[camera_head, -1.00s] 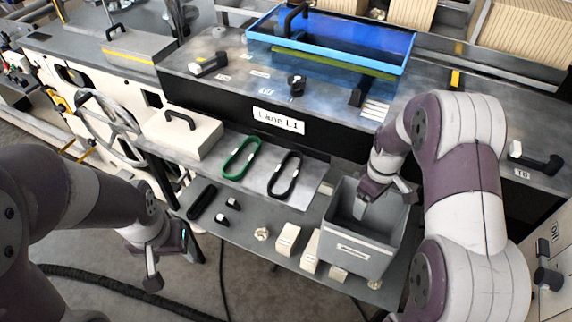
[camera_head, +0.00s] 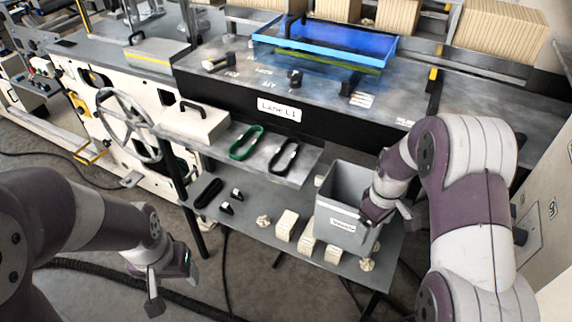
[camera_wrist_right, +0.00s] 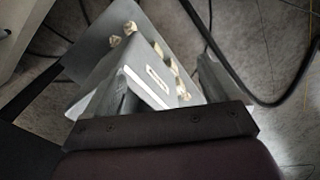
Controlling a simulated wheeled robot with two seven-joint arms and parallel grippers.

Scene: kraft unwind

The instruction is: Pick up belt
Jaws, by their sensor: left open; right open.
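A thicker black loop (camera_head: 208,193) lies on the lower shelf, to the left. My left gripper (camera_head: 172,285) is open and empty, low on the left over the floor, apart from the belts. My right gripper (camera_head: 387,218) is open at the right side of the grey bin; whether it touches the bin is unclear. In the right wrist view the bin (camera_wrist_right: 150,62) shows beyond the jaws, and no belt is visible there.
The grey bin (camera_head: 333,205) stands on the lower shelf (camera_head: 265,200) beside several pale blocks (camera_head: 286,226). A white box with a handle (camera_head: 195,124) sits left of the belts. A blue tray (camera_head: 325,45) is behind. A handwheel (camera_head: 128,125) stands left.

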